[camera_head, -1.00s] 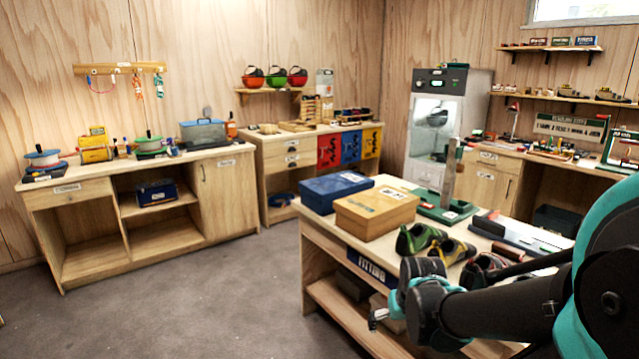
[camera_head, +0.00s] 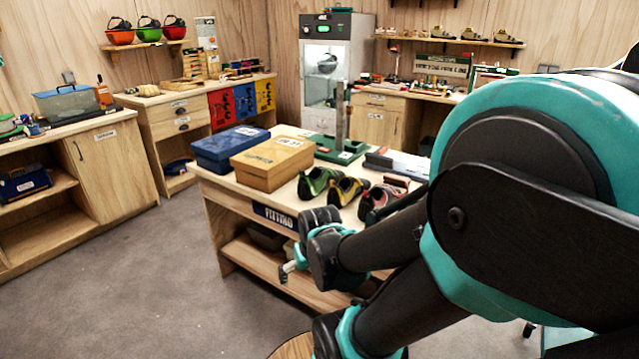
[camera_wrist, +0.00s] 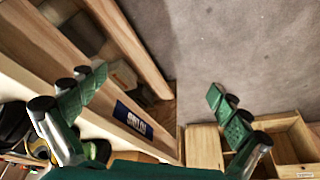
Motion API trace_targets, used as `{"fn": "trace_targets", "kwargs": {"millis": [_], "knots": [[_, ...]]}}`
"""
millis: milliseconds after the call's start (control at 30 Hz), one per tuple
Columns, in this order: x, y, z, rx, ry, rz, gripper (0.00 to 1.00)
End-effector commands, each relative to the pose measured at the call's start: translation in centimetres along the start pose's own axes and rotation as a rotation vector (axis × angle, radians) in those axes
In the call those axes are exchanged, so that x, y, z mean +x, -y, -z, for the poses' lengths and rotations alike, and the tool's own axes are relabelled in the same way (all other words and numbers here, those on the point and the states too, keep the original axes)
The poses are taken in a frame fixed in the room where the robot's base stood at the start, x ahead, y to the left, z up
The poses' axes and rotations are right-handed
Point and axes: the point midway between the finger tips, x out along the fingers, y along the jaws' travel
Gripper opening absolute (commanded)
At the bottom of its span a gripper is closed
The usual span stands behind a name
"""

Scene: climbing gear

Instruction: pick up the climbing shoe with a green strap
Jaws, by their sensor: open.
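Climbing shoes stand in a row on the fitting table (camera_head: 225,188): a green-and-dark one (camera_head: 318,182), a yellow-and-black one (camera_head: 347,190) and a red-and-grey one (camera_head: 380,198). The green one shows the most green; its strap is too small to make out. My gripper (camera_head: 290,270) hangs in front of the table's near side, below the tabletop and apart from the shoes. In the wrist view its green fingers (camera_wrist: 157,108) are spread wide with nothing between them. Parts of shoes (camera_wrist: 14,128) show at that view's lower left. My arm covers the table's right part.
A blue box (camera_head: 230,148) and a tan box (camera_head: 272,163) stand left of the shoes. A green foot-measuring device (camera_head: 340,150) stands behind them. A wooden stool top (camera_head: 292,347) is at the bottom edge. The floor at left is clear.

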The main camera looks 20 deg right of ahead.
Motion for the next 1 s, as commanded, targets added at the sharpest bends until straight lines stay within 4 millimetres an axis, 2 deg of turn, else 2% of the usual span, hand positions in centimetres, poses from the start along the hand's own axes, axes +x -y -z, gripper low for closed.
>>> {"fn": "trace_targets", "kwargs": {"millis": [167, 233, 367, 467, 700, 1000], "knots": [[0.0, 0.0, 0.0, 0.000, 0.000, 0.000, 1.00], [0.0, 0.0, 0.1, -0.004, 0.000, 0.000, 0.92], [-0.3, -0.3, 1.9, -0.073, 0.004, -0.011, 0.92], [-0.8, -1.0, 5.2, -0.206, 0.013, -0.028, 0.92], [-2.0, -3.5, 15.6, -0.662, 0.063, -0.080, 0.92], [-2.7, -7.2, 27.9, -1.237, 0.166, -0.113, 0.92]]}}
